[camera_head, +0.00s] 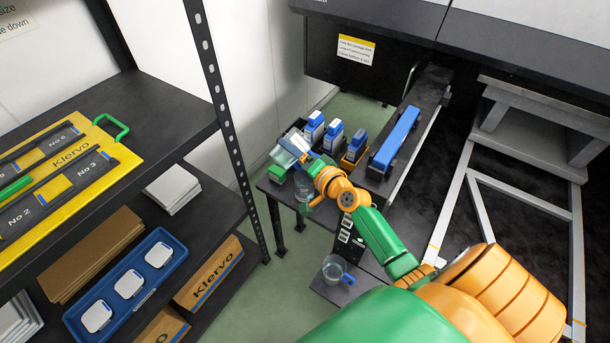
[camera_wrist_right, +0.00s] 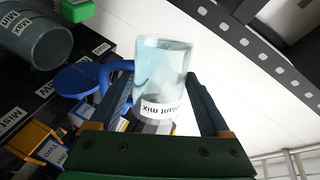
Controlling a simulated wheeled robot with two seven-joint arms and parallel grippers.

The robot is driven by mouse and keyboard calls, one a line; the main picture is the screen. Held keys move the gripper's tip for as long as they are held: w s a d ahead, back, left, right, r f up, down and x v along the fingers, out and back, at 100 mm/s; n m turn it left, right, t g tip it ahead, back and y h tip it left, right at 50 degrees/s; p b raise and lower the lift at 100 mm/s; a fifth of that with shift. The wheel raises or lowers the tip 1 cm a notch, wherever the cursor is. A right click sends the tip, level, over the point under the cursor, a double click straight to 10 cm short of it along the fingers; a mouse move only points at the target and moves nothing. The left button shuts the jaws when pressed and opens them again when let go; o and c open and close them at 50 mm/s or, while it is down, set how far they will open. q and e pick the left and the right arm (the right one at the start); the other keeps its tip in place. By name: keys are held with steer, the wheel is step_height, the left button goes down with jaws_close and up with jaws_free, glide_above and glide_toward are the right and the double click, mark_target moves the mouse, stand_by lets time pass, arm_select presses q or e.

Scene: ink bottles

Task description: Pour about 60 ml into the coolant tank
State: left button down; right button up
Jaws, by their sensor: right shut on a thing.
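My right gripper (camera_head: 309,163) is shut on a clear jug (camera_head: 288,152) with pale blue contents, held above the small black table at its left end. In the right wrist view the jug (camera_wrist_right: 163,75) sits between the fingers (camera_wrist_right: 165,105); its label, partly hidden, ends in "lant mix". The jug looks tilted; I cannot tell whether liquid is leaving it. A clear cylinder (camera_head: 303,190) stands below the gripper; the wrist view shows a greyish cylinder (camera_wrist_right: 36,42) marked "Max" and "Min", seemingly the tank. My left gripper is not in view.
Several blue-and-white bottles (camera_head: 332,138) stand behind the gripper. A long blue bar (camera_head: 396,135) lies to the right. Another jug with a blue handle (camera_head: 334,268) stands on a lower shelf. A black shelf rack (camera_head: 150,115) stands at left.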

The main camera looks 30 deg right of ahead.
mark_target(282, 154)
steer(key=shift+w+a+r+p, duration=0.1)
steer(key=shift+r+p, duration=0.2)
steer(key=shift+r, duration=0.05)
steer(key=shift+a+r+p, duration=0.35)
steer(key=shift+a+p, duration=0.05)
steer(key=shift+a, duration=0.05)
stand_by(0.4)
steer(key=shift+r+m+p, duration=0.3)
steer(key=shift+r+m, duration=0.05)
steer(key=shift+m, duration=0.05)
steer(key=shift+s+a+f+m+y, duration=0.15)
steer(key=shift+a+m, duration=0.05)
steer(key=shift+a, duration=0.3)
steer(key=shift+s+a+f+m+y, duration=0.1)
steer(key=shift+a+m+y, duration=0.1)
steer(key=shift+a, duration=0.3)
stand_by(0.9)
steer(key=shift+s, duration=0.15)
stand_by(0.4)
